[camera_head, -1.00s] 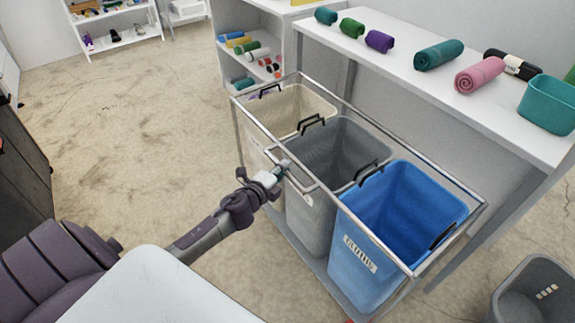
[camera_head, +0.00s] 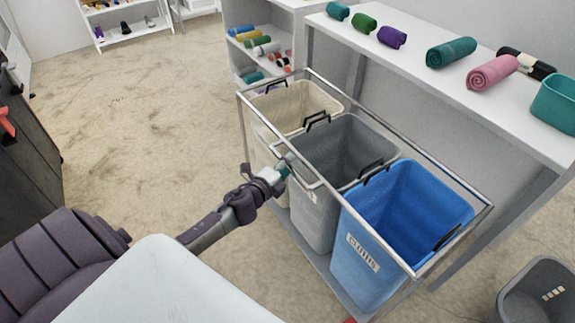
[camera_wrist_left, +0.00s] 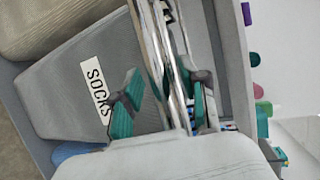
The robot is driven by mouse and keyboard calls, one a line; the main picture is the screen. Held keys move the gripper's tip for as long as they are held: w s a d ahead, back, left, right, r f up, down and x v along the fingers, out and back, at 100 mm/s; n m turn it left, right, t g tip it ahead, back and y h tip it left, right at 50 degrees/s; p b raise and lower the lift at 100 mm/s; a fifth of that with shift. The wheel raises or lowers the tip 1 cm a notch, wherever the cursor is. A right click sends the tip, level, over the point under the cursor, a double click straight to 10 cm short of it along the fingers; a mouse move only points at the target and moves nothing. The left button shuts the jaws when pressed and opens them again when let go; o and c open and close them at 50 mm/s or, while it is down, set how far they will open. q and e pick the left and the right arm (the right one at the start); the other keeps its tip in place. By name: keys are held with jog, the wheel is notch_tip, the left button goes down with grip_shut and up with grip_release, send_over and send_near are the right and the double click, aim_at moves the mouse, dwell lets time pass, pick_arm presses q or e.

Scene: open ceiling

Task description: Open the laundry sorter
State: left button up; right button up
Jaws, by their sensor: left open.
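The laundry sorter is a metal rail frame (camera_head: 375,143) holding a cream bin, a grey bin and a blue bin (camera_head: 372,262). The cream bin (camera_head: 302,100) is at the far end and the grey bin (camera_head: 310,215) is in the middle. My left gripper (camera_head: 287,168) is at the front rail by the grey bin. In the left wrist view its open teal fingers (camera_wrist_left: 160,97) lie on either side of the shiny metal rail (camera_wrist_left: 165,60), beside the grey bin's SOCKS label (camera_wrist_left: 97,90). Contact with the rail cannot be told. My right gripper is not in view.
A white table (camera_head: 420,65) behind the sorter holds several rolled towels and a teal basket (camera_head: 556,103). A white shelf (camera_head: 245,50) stands behind at the left. A loose grey bin (camera_head: 540,290) is at the lower right. Open floor (camera_head: 150,120) lies left of the sorter.

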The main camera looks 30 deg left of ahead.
pick_arm(q)
jog(key=s+r, duration=0.2)
jog(key=s, duration=0.9)
jog(key=shift+s, duration=0.4)
jog(key=shift+r, duration=0.1)
